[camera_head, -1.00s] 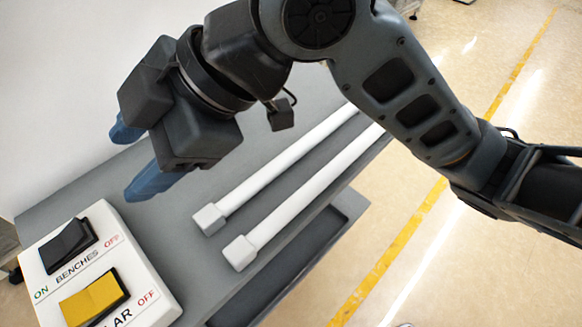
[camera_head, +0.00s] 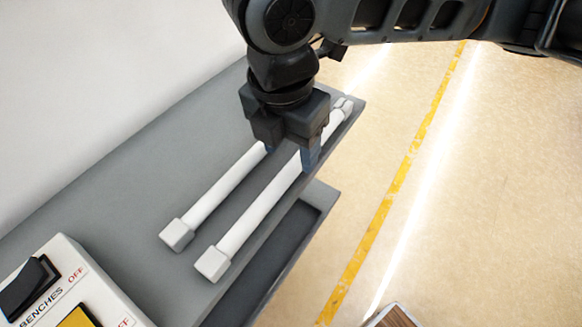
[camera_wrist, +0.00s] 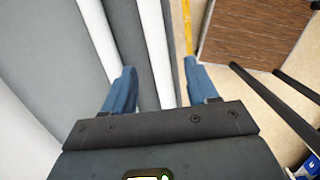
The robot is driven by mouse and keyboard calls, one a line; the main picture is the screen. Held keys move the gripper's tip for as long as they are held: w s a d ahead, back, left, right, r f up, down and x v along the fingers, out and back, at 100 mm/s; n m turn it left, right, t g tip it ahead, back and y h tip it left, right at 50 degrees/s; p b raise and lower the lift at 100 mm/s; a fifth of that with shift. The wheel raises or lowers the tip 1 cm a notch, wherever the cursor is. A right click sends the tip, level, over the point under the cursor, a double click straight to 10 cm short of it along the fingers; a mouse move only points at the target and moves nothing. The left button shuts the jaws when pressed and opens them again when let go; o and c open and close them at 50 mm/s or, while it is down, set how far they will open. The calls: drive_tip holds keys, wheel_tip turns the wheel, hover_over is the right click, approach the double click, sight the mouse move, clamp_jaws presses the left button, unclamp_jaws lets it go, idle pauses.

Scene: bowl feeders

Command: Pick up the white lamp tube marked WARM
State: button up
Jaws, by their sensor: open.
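Two white lamp tubes with square end caps lie side by side on a grey bench top (camera_head: 120,185). The left tube (camera_head: 222,188) and the right tube (camera_head: 258,211) run away from me in the head view. I cannot read a WARM mark on either. My gripper (camera_head: 290,157) is open and points down over the far part of the tubes, hiding some of them. In the wrist view my gripper (camera_wrist: 159,78) has the right tube (camera_wrist: 156,45) showing between its blue fingers. The left tube (camera_wrist: 98,38) shows beyond the left finger. Contact cannot be told.
A white switch box (camera_head: 95,290) with black and yellow rockers stands at the bench's near left. A dark lower shelf (camera_head: 270,260) lies below the bench edge. A white wall rises at the left. A brown wooden surface (camera_wrist: 255,30) shows at the right in the wrist view.

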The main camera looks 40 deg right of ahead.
sight(291, 167)
wheel_tip(291, 167, down, 5)
drive_tip(key=shift+w+d+r, duration=0.1)
drive_tip(key=shift+d, duration=0.05)
drive_tip(key=shift+c, duration=0.3)
clamp_jaws()
idle(0.3)
